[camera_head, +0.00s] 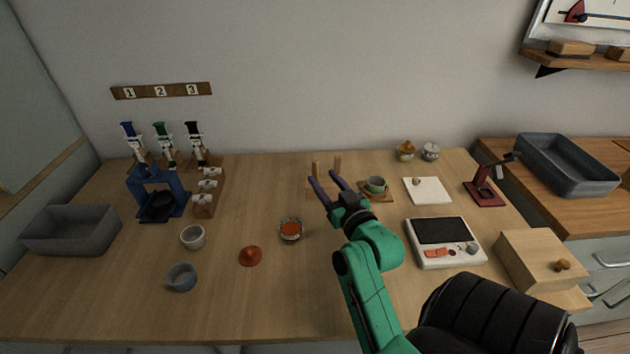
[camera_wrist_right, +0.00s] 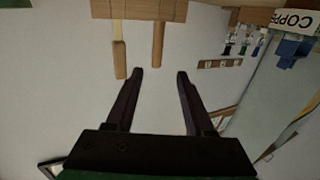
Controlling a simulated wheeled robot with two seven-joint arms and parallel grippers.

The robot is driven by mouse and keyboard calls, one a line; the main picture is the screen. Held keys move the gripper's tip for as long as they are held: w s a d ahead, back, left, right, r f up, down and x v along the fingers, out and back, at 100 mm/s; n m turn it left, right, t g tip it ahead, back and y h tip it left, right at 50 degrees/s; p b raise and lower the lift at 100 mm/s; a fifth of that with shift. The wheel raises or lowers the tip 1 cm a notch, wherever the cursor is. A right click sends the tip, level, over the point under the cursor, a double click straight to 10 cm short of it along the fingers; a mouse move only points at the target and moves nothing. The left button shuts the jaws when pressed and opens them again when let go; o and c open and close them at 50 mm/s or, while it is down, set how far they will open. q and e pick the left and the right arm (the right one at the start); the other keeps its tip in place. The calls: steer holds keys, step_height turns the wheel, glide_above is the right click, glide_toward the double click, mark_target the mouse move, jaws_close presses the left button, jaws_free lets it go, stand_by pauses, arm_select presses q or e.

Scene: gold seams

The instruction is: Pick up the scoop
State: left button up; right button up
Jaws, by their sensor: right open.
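My right gripper (camera_head: 323,177) is open and empty, at the back middle of the table in the head view. Its two dark fingers also show in the right wrist view (camera_wrist_right: 160,73). Two wooden handles stand upright from a wooden holder (camera_wrist_right: 140,9): a left one (camera_wrist_right: 119,61) and a right one (camera_wrist_right: 158,44) in the wrist view. The handles also show in the head view (camera_head: 337,164), just beyond the fingertips. Neither handle is between the fingers. I cannot tell which handle belongs to the scoop; no scoop bowl is visible. My left gripper is not in view.
A scale (camera_head: 450,258) and a wooden box (camera_head: 541,262) are at the right.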

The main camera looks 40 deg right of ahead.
mark_target(314, 162)
steer(key=x, duration=0.3)
steer(key=p+x, duration=0.1)
steer(key=x, duration=0.6)
steer(key=shift+d+p, duration=0.3)
steer(key=shift+r, duration=0.1)
jaws_close()
